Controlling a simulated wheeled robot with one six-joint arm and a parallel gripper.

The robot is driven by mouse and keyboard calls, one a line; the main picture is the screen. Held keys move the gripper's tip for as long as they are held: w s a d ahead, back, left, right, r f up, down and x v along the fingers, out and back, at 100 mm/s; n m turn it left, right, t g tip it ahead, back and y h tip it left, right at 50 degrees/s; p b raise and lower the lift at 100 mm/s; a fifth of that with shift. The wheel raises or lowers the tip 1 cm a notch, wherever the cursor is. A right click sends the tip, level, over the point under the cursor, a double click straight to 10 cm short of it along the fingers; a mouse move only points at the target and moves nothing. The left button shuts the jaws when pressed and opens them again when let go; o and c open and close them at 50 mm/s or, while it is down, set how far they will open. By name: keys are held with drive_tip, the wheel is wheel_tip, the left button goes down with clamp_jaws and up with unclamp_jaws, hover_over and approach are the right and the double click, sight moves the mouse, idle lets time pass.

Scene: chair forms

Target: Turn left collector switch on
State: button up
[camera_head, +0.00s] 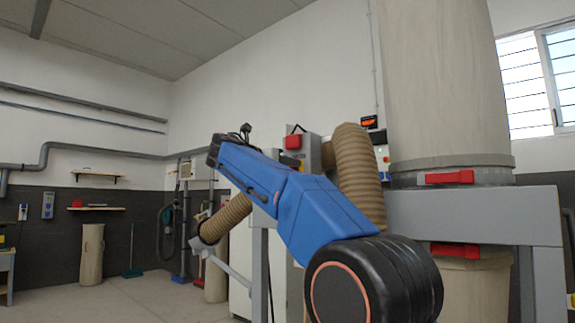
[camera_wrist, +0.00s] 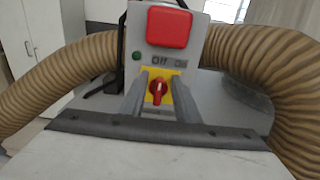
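In the wrist view a red rotary switch (camera_wrist: 158,90) sits on a yellow plate (camera_wrist: 151,76) on a grey box. "Off" and "On" labels are above it. The knob's grip stands roughly upright; which label it points to is unclear. My gripper (camera_wrist: 158,82) is open, with one grey finger on each side of the knob. Small gaps seem to show between fingers and knob. In the head view the grey box (camera_head: 311,150) shows beyond my blue arm, which hides my gripper and the knob.
A large red button (camera_wrist: 168,27) is above the switch, with a green light (camera_wrist: 137,56) beside it. Ribbed hoses (camera_wrist: 265,70) curve around both sides of the box. In the head view a large collector bag (camera_head: 440,80) stands to the right on a grey frame (camera_head: 470,215).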

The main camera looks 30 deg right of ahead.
clamp_jaws()
drive_tip(key=shift+m, duration=0.3)
drive_tip(key=m, duration=0.5)
drive_tip(key=s+f+m, duration=0.1)
drive_tip(key=m, duration=0.5)
drive_tip(key=s+f+m, duration=0.1)
drive_tip(key=m, duration=0.5)
drive_tip(key=shift+d, duration=0.35)
drive_tip(key=shift+w+f+m, duration=0.1)
drive_tip(key=shift+m, duration=0.2)
